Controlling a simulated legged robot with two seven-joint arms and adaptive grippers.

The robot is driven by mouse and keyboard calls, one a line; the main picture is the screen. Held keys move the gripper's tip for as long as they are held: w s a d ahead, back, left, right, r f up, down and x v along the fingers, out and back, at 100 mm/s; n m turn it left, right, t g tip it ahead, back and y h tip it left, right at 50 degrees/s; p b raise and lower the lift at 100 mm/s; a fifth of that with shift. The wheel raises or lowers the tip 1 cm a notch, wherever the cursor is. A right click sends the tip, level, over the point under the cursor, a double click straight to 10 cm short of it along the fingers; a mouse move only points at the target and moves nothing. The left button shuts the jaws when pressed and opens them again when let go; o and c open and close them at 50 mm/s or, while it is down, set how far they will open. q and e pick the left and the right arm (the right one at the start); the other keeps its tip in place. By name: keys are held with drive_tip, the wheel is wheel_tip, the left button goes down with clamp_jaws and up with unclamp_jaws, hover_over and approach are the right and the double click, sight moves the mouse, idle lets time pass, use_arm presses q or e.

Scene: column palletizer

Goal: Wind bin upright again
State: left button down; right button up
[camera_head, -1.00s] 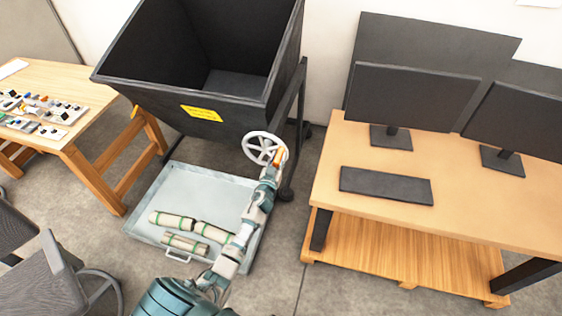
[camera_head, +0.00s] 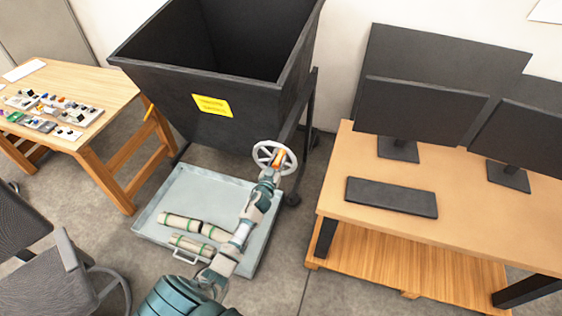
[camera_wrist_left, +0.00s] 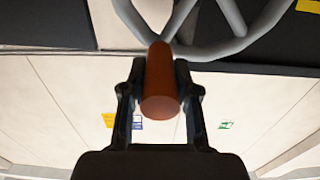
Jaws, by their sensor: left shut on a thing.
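The black bin (camera_head: 170,105) hangs in a dark frame at the top of the head view. It is tipped somewhat forward, its open top and labelled front face showing. A pale spoked handwheel (camera_head: 262,150) is at its lower right corner. My left gripper (camera_head: 275,166) is at the lower part of this wheel, shut on the orange handle (camera_head: 278,157). In the left wrist view the handle (camera_wrist_left: 160,85) lies between the fingers, with the grey wheel rim (camera_wrist_left: 225,48) behind it. My right gripper is in neither view.
A grey tray (camera_head: 190,182) with several wrapped rolls (camera_head: 190,243) lies on the floor below the bin. A desk (camera_head: 460,210) with monitors stands at right. A wooden table (camera_head: 110,90) with small parts and a chair (camera_head: 40,275) are at left.

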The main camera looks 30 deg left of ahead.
use_arm(q)
drive_tip(key=shift+s+a+r+p, duration=0.1)
drive_tip(key=shift+a+r+p, duration=0.25)
drive_tip(key=shift+a+r, duration=0.35)
drive_tip(key=a, duration=0.2)
drive_tip(key=s+a+r+p, duration=0.1)
drive_tip(key=shift+a, duration=0.3)
drive_tip(key=c, duration=0.8)
unclamp_jaws()
drive_tip(key=shift+s+a+f, duration=0.1)
drive_tip(key=shift+f, duration=0.05)
drive_tip(key=shift+o, duration=0.4)
drive_tip(key=shift+s+a+f, duration=0.1)
drive_tip(key=shift+a, duration=0.15)
drive_tip(key=shift+d+f, duration=0.1)
drive_tip(key=shift+d, duration=0.05)
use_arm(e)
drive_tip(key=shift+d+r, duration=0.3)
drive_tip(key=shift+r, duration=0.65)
